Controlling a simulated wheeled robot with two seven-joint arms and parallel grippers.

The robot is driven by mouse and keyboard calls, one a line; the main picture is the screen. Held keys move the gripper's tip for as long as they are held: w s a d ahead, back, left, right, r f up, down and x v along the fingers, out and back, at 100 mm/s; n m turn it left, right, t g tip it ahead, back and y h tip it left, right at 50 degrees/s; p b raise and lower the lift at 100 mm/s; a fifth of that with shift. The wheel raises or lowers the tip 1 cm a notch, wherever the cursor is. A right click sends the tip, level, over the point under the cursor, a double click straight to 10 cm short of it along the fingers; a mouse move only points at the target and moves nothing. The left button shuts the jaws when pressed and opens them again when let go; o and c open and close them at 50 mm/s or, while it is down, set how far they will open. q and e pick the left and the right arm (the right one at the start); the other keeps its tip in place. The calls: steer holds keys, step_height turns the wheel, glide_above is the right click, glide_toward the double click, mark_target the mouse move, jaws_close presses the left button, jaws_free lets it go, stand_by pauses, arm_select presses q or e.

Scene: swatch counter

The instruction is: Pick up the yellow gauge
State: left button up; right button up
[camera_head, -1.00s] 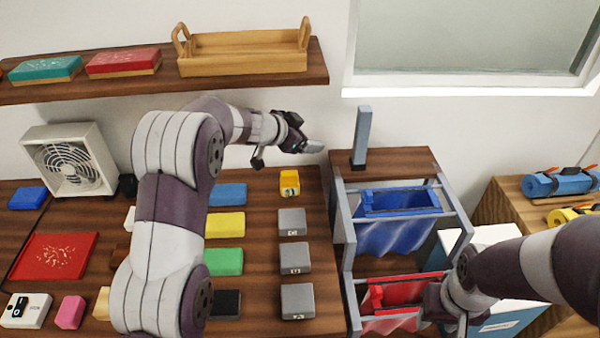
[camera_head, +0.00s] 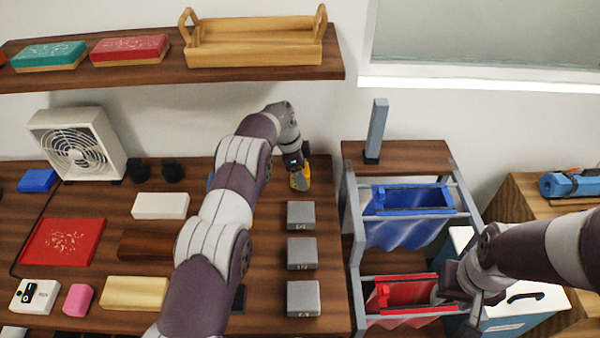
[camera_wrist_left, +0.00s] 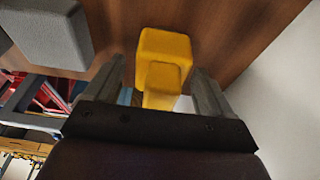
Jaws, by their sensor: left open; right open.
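The yellow gauge (camera_head: 300,182) stands on the wooden counter at the back of the column of grey blocks, partly hidden by my left gripper (camera_head: 297,169). In the left wrist view the gauge (camera_wrist_left: 177,48) is a yellow block with a smaller yellow part on it. It shows between the two fingers of my left gripper (camera_wrist_left: 158,72), which is open; I cannot tell whether they touch it. My right gripper (camera_head: 455,291) is at the right, by the red cloth bag (camera_head: 400,293); its fingertips are hard to make out.
Several grey blocks (camera_head: 301,253) stand in a column in front of the gauge. A metal rack (camera_head: 352,240) with a blue bag (camera_head: 405,228) is to the right. A shelf (camera_head: 200,75) with a wooden tray (camera_head: 255,48) hangs above. A fan (camera_head: 78,147) stands at the left.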

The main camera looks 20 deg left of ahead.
arm_select(q)
steer(key=shift+w, duration=0.1)
steer(key=shift+s+r, duration=0.1)
steer(key=shift+s, duration=0.1)
steer(key=c, duration=1)
steer(key=shift+w, duration=0.1)
steer(key=shift+c, duration=1.3)
steer(key=shift+r+b, duration=0.1)
steer(key=shift+b, duration=0.2)
step_height(320, 180, up, 7)
steer(key=shift+b, duration=0.75)
steer(key=s+d+b, duration=0.1)
steer(key=s+d, duration=0.1)
steer(key=s, duration=0.7)
steer(key=s+d+b, duration=0.2)
steer(key=s+d, duration=0.1)
steer(key=s, duration=0.7)
steer(key=shift+s+d, duration=0.15)
steer(key=shift+d, duration=0.1)
